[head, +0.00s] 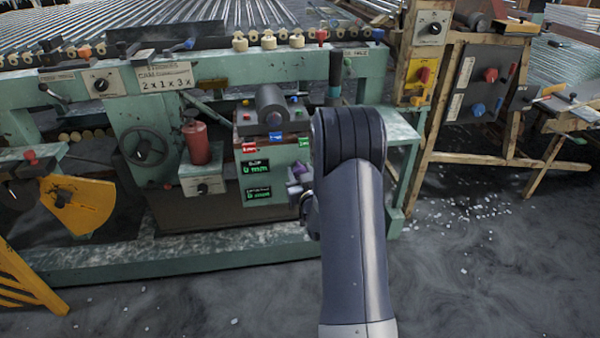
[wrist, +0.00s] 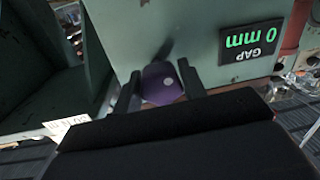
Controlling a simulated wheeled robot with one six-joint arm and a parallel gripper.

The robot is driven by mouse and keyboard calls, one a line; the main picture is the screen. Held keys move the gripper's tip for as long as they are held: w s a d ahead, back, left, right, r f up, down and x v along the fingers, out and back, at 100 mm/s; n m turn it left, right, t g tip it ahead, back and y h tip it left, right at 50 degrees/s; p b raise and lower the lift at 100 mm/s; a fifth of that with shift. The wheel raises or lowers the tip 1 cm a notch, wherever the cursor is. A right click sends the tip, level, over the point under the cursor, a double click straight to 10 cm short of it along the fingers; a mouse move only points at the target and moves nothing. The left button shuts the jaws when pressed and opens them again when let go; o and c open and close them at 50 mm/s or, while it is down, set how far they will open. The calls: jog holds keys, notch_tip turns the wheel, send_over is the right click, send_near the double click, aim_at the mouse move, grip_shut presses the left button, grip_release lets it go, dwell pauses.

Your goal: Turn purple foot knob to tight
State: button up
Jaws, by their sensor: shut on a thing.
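The purple foot knob (wrist: 162,84) has a pale dot on its face and sits against the green machine panel in the wrist view. My gripper (wrist: 158,76) has one finger on each side of the knob and is shut on it. In the head view a purple part (head: 294,188) shows at the left of my arm, low on the green machine box, right of the displays. My arm hides most of that spot and my fingers there. I cannot tell how tight the knob is.
A green display reading 0 mm (wrist: 250,41) is beside the knob. Above are a dark roller (head: 271,104) and red and blue tags. A red cylinder (head: 196,142) and handwheel (head: 144,146) stand left. Debris lies on the open floor at right.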

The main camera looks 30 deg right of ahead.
jog(key=shift+f+m+b, duration=0.1)
jog(key=shift+m+b, duration=0.3)
jog(key=shift+b, duration=0.15)
jog(key=shift+f+m+b, duration=0.1)
jog(key=shift+m+b, duration=0.9)
jog(key=shift+b, duration=0.15)
jog(key=m+b, duration=0.3)
jog(key=shift+m+t, duration=0.3)
jog(key=shift+m, duration=0.1)
jog(key=m+b, duration=0.2)
jog(key=m, duration=0.1)
jog(key=shift+m+h+b, duration=0.4)
jog(key=m+b, duration=0.2)
jog(key=m, duration=0.2)
jog(key=m+h+b, duration=0.1)
jog(key=m, duration=0.3)
jog(key=shift+r, duration=0.2)
jog(key=m, duration=0.7)
jog(key=m+h, duration=0.1)
jog(key=m, duration=0.3)
jog(key=shift+g, duration=0.4)
jog(key=shift+m, duration=0.3)
